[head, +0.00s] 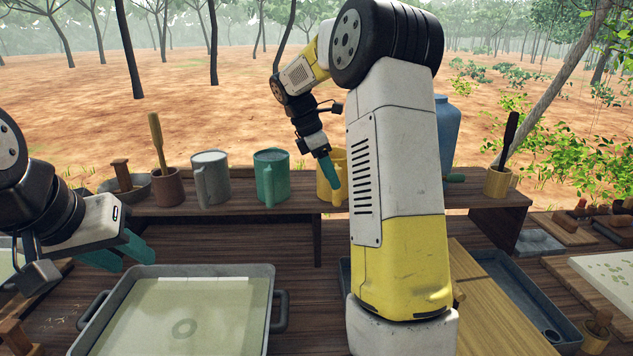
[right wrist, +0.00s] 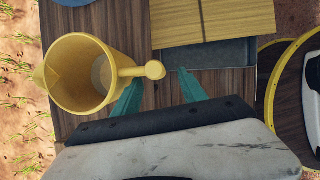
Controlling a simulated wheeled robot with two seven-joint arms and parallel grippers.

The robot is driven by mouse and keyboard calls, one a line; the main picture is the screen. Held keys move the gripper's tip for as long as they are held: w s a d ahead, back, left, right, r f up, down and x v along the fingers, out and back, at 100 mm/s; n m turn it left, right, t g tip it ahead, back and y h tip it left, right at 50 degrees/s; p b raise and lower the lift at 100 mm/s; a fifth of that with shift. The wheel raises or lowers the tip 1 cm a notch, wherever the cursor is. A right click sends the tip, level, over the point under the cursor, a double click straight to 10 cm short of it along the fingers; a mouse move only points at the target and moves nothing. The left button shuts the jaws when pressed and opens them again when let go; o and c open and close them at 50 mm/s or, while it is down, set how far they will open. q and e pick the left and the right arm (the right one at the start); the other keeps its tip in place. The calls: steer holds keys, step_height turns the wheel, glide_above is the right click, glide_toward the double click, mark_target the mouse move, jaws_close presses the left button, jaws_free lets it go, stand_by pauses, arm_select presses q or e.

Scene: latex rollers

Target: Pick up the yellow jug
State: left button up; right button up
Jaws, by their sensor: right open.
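The yellow jug (head: 324,187) stands on the raised wooden shelf in the head view, partly hidden by my right gripper and arm. In the right wrist view I look down into the open, empty-looking jug (right wrist: 72,78), with its handle (right wrist: 140,70) pointing right. My right gripper (head: 333,180) is open at the jug. In the wrist view its teal fingers (right wrist: 160,83) are spread, with the handle's end near the gap between the tips. I cannot tell whether they touch it. My left gripper (head: 131,262) is open and empty at the left, near the grey tray.
A green jug (head: 272,178) and a grey jug (head: 211,178) stand left of the yellow one on the shelf (head: 240,206). A blue container (head: 449,135) is behind my right arm. The tray (head: 275,270) of pale liquid sits in front. A cup with a brush (head: 499,182) is right.

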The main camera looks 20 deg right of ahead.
mark_target(335, 205)
steer(key=x, duration=0.4)
steer(key=shift+w+f, duration=0.15)
steer(key=shift+f, duration=0.25)
jaws_close()
stand_by(1.0)
